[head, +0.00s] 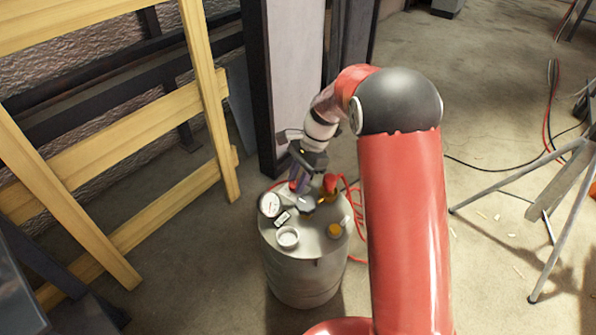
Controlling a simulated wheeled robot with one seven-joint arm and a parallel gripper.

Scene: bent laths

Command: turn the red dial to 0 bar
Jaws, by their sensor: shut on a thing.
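The grey metal pressure tank (300,278) stands upright on the floor in the middle of the head view. A small red part (293,186) shows at the left edge of my gripper (302,196) on the tank's lid. It looks like the red dial, mostly hidden by the gripper. My gripper points down at the lid and looks shut on this dial, but the contact is covered. A round white gauge (270,205) is on the lid's left side; its needle is too small to read.
A brass fitting with a red top (330,183) stands close right of my gripper. A yellow cap (334,230) and white ring (288,237) are on the lid. A wooden frame (150,135) is left, a dark-edged post (290,80) behind, a metal trestle (560,210) right.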

